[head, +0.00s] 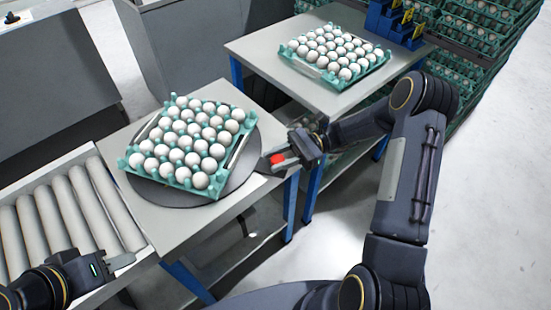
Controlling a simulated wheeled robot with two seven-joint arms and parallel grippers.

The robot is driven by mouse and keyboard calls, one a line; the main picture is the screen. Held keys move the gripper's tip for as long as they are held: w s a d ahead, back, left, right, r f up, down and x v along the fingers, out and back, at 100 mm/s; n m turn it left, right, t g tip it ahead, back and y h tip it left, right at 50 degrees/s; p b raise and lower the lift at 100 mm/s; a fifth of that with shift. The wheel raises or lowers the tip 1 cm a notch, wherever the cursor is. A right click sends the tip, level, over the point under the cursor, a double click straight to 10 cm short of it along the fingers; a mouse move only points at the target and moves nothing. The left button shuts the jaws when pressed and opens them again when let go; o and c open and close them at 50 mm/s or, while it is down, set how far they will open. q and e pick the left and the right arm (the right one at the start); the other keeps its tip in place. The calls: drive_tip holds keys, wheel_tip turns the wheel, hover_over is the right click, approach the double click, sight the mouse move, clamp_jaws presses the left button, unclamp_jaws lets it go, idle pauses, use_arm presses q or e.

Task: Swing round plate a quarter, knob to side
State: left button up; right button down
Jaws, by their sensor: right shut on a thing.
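The dark round plate (168,194) lies on the near grey table. A teal tray (137,163) full of white eggs sits on it and hides most of its surface. The red knob (278,158) is at the plate's right side, partly covered by my gripper. My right gripper (275,161) reaches in from the right and is shut on the knob. My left gripper (122,261) is at the lower left, over the roller conveyor's near end and apart from plate and tray. Its finger gap is not clear.
The near table (196,220) has bare top around the plate. A roller conveyor (60,220) adjoins it at left. A second table (260,42) behind holds another egg tray (325,75) and blue holders (385,22). Stacked egg trays (478,40) stand at upper right.

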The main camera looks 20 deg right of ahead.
drive_tip(key=c, duration=1)
unclamp_jaws()
drive_tip(key=shift+c, duration=0.2)
drive_tip(key=w+d, duration=0.1)
drive_tip(key=d, duration=0.6)
drive_tip(key=shift+w+d, duration=0.15)
drive_tip(key=shift+d, duration=0.2)
drive_tip(key=shift+c, duration=0.4)
